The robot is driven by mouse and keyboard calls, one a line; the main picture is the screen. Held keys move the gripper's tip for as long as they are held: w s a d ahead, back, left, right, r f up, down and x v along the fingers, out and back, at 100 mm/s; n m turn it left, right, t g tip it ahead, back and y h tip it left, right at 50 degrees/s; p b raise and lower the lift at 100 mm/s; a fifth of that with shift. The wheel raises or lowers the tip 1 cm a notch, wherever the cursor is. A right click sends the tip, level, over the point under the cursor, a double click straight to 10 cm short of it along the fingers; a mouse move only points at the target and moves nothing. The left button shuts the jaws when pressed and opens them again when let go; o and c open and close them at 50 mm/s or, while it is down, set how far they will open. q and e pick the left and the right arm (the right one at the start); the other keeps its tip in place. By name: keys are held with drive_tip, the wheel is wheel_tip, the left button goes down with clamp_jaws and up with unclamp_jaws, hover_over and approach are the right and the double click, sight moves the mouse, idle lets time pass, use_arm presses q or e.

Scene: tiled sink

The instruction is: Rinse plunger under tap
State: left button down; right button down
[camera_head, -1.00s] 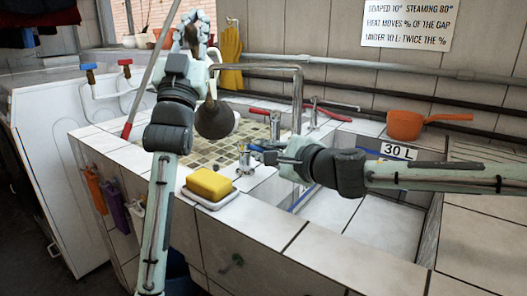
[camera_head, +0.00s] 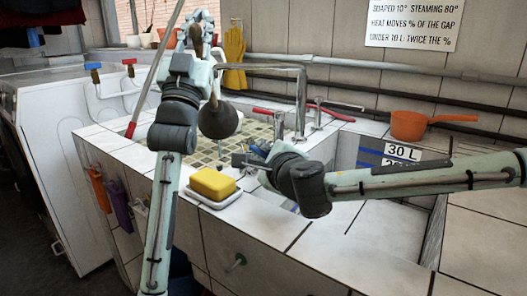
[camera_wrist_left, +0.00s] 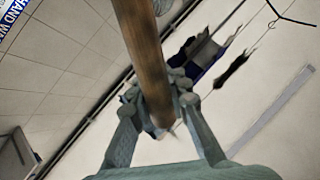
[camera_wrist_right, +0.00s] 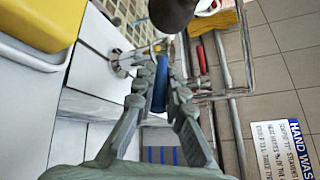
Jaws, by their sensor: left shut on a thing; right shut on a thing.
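The plunger has a dark rubber cup (camera_head: 219,120) that hangs just below the end of the bent metal spout (camera_head: 262,67), over the tiled basin (camera_head: 205,152). My left gripper (camera_head: 197,24) is shut on its wooden handle (camera_wrist_left: 145,50), above the cup. My right gripper (camera_head: 256,158) is shut on a blue tap handle (camera_wrist_right: 161,84) beside a chrome valve (camera_wrist_right: 128,62) at the basin's front right. The plunger's cup also shows at the top of the right wrist view (camera_wrist_right: 172,12). I cannot make out any water from the spout.
A yellow sponge (camera_head: 212,184) lies on a white dish on the front ledge. A red lever (camera_head: 330,113) and an orange pan (camera_head: 408,125) are behind my right arm. A second basin marked 30 L (camera_head: 403,151) is to the right.

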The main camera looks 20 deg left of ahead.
drive_tip(key=c, duration=1.6)
unclamp_jaws()
drive_tip(key=shift+o, duration=0.2)
drive_tip(key=v, duration=1.2)
